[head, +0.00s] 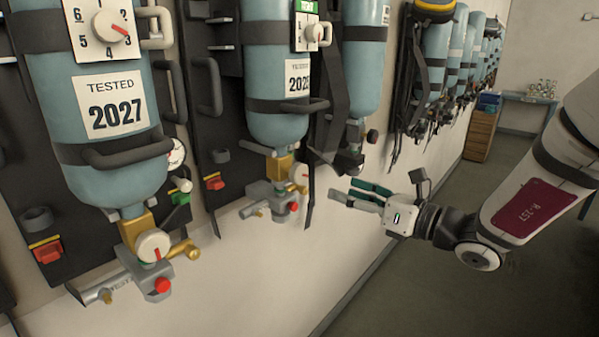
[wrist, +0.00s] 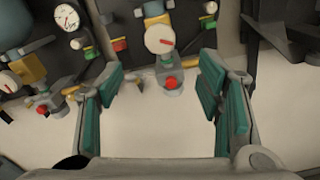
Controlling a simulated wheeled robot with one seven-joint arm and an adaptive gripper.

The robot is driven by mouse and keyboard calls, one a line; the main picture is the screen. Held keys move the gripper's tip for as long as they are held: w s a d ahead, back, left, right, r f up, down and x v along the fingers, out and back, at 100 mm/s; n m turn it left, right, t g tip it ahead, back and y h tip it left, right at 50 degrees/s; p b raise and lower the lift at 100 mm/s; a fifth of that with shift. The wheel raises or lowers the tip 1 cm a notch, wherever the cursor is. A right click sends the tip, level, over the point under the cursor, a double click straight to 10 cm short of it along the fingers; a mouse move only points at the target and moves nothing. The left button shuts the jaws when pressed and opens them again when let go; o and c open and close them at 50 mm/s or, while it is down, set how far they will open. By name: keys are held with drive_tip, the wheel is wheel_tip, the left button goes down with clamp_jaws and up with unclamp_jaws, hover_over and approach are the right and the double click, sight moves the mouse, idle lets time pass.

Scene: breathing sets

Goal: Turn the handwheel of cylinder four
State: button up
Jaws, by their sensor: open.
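Blue-grey cylinders hang valve-down on the wall. The nearest (head: 95,120) bears a "TESTED 2027" label; no label marking cylinder four can be read. Its valve has a white round handwheel (head: 153,246) with a red mark. The second cylinder (head: 277,125) has a similar handwheel (head: 299,174) beneath it. My gripper (head: 345,190) is open and empty, to the right of that second valve and apart from it. In the wrist view, a white handwheel (wrist: 159,40) with a red mark shows beyond and between the open green-padded fingers (wrist: 160,76); a red knob (wrist: 170,83) is below it.
Dark backplates, loops and hanging straps surround the cylinders. A round gauge (wrist: 67,17) shows at upper left in the wrist view. More cylinders (head: 455,50) line the wall farther back. A wooden cabinet (head: 479,135) and table (head: 530,98) stand behind. The grey floor (head: 400,270) is clear.

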sight(302, 176)
drive_tip(key=x, duration=1.3)
drive_tip(key=shift+w+a+p, duration=0.1)
drive_tip(key=shift+a+p, duration=0.1)
drive_tip(key=shift+p, duration=0.15)
drive_tip(key=c, duration=1.2)
